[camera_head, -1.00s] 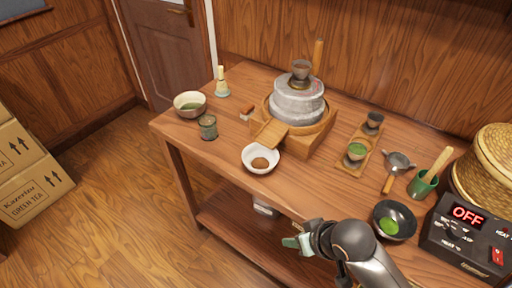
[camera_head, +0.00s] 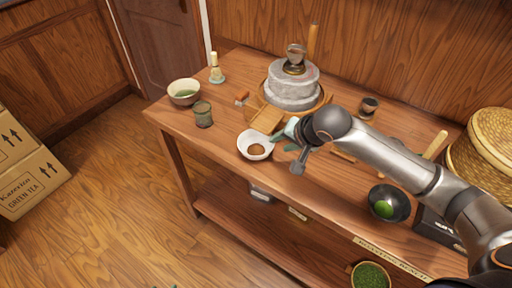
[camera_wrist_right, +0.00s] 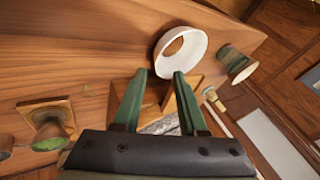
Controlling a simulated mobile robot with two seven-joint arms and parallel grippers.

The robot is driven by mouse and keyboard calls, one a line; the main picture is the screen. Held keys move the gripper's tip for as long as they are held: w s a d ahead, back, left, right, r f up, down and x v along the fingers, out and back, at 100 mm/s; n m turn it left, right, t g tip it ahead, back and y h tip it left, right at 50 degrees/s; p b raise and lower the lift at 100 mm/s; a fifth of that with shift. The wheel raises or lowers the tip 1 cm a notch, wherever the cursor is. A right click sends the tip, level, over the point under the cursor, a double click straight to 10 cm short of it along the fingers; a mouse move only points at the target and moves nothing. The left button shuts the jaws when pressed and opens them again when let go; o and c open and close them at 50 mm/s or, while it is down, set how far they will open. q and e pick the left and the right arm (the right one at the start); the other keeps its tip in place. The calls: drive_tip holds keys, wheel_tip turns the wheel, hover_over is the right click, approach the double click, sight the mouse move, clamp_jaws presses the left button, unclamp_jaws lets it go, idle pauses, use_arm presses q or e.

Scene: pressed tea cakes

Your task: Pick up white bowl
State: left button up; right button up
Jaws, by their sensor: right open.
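The white bowl (camera_head: 264,156) stands upright near the front edge of the wooden table, with brown powder inside. In the right wrist view the bowl (camera_wrist_right: 190,67) is just beyond my fingertips. My right gripper (camera_head: 285,141) is to the right of the bowl in the head view, its green fingers open and pointing at it. The right wrist view shows the gripper (camera_wrist_right: 160,74) with nothing between its fingers; I cannot tell whether a tip touches the rim. My left gripper is not in view.
The stone mill (camera_head: 293,92) and its wooden chute (camera_head: 266,120) stand close behind the bowl. A green cup (camera_head: 203,115), a tea bowl (camera_head: 184,99) and a whisk (camera_head: 216,72) are to the left. A dark bowl (camera_head: 386,215) is at the right. My right arm hides part of the table.

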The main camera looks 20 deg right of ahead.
sight(272, 146)
drive_tip(key=x, duration=0.8)
drive_tip(key=shift+w+d+f, duration=0.15)
drive_tip(key=shift+w+d, duration=0.05)
clamp_jaws()
idle(1.3)
